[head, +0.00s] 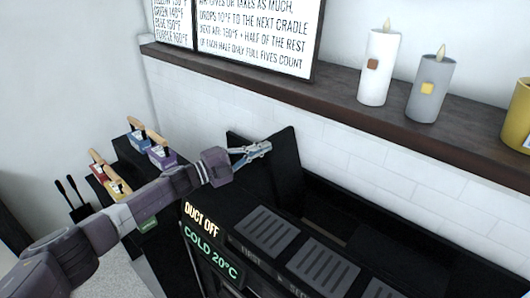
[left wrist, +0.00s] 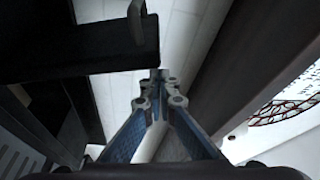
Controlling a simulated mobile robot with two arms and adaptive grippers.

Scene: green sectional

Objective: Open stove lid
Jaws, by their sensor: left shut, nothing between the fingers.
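The black stove (head: 232,235) fills the lower middle of the head view, with lit text reading "DUCT OFF" and "COLD 20°C". A dark flat panel (head: 284,168), seemingly the lid, stands raised and tilted by the white wall at the stove's far left end. My left gripper (head: 266,147) is shut and empty in front of this panel; whether it touches the panel is unclear. In the left wrist view the closed fingers (left wrist: 160,76) point at the wall, with a dark slab (left wrist: 75,40) carrying a grey bracket to their left. My right gripper is not in view.
A dark wall shelf (head: 345,108) runs above the stove, holding a white candle (head: 379,70), a grey candle (head: 430,90) and a text sign (head: 258,38). Several coloured wooden-handled blocks, including a purple one (head: 162,156), stand left beside my arm. Grey slotted plates (head: 265,232) line the stove front.

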